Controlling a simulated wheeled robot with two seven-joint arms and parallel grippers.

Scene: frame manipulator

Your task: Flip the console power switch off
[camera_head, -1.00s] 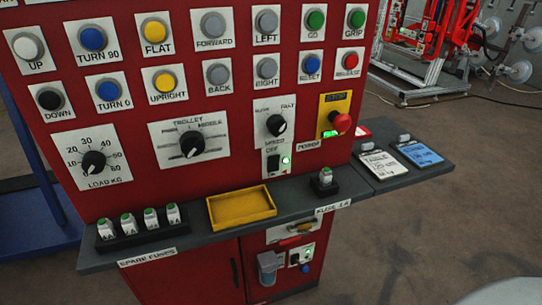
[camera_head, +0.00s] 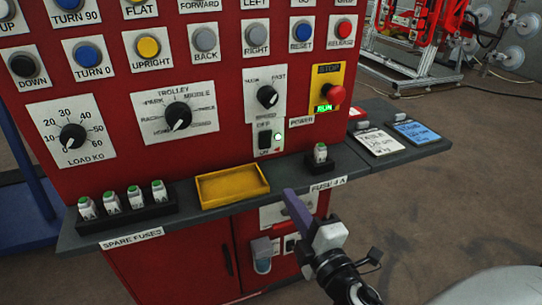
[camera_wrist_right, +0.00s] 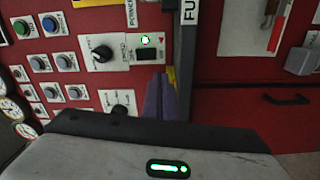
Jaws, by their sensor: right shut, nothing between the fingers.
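The power switch (camera_head: 265,140) is a black rocker on a white plate low on the red console (camera_head: 225,100). OFF is printed above it and ON below it. A green lamp (camera_head: 278,135) glows beside it. In the right wrist view the switch (camera_wrist_right: 147,54) and its lit lamp (camera_wrist_right: 146,40) show just beyond the fingertips. My right gripper (camera_head: 290,194) has purple fingers that are shut and empty. In the head view its tips are below and right of the switch, in front of the shelf edge. The wrist view also shows the fingers (camera_wrist_right: 160,80). My left gripper is out of view.
A grey shelf (camera_head: 190,215) juts out below the panel. It bears a yellow tray (camera_head: 232,186), a single fuse (camera_head: 320,152) in a black holder and several spare fuses. A speed knob (camera_head: 267,96) and a red stop button (camera_head: 333,95) are above the switch.

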